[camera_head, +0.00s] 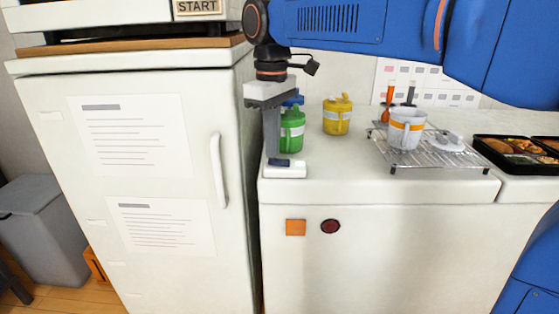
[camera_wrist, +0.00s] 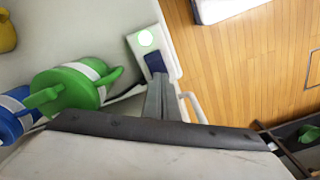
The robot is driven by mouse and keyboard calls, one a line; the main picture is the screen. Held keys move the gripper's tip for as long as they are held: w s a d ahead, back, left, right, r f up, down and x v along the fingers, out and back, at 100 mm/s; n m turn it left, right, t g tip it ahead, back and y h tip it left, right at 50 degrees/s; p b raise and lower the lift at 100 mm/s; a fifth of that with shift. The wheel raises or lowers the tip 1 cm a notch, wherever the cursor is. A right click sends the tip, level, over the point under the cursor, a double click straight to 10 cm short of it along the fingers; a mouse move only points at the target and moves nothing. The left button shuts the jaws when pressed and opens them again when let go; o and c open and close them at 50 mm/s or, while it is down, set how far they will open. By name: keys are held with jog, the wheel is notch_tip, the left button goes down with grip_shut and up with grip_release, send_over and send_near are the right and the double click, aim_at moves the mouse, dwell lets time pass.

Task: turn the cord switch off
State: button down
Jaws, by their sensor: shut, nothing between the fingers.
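The cord switch (camera_head: 286,170) is a small white block with a dark blue rocker and a pale green lamp, lying near the front left edge of the white counter. In the wrist view the cord switch (camera_wrist: 168,53) shows its lamp glowing green, with the dark blue rocker beside it. My gripper (camera_head: 272,155) points straight down with its fingers together and empty. Its tips are at the rocker end of the switch; I cannot tell whether they touch it. In the wrist view my gripper (camera_wrist: 157,80) partly covers the rocker.
A green lidded cup (camera_head: 292,132) stands close behind my gripper, with a blue one (camera_wrist: 14,115) partly hidden beside it. A yellow cup (camera_head: 337,116) stands farther back. A wire rack (camera_head: 430,160) holds a white mug (camera_head: 406,127). A tall white fridge (camera_head: 140,200) borders the counter's left.

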aim_at(273, 160)
jog(key=shift+f, duration=0.7)
dwell(0.6)
jog(key=shift+r, duration=0.1)
notch_tip(273, 160, up, 7)
dwell(0.9)
jog(key=s+d+f+m+t, duration=0.1)
jog(key=s+d+f+m, duration=0.3)
jog(key=d, duration=0.5)
jog(key=s+d+f+m+t, duration=0.15)
jog(key=s+d+f, duration=0.3)
jog(key=d, duration=0.55)
jog(key=s+d+f+m+t, duration=0.1)
jog(key=s+d+f+m, duration=0.2)
jog(key=s+d+f, duration=0.2)
jog(key=s+d+f+m+t, duration=0.1)
jog(key=s+d+f+m, duration=0.2)
jog(key=f, duration=0.9)
jog(key=s+d, duration=0.3)
jog(key=s, duration=0.1)
jog(key=shift+s, duration=0.15)
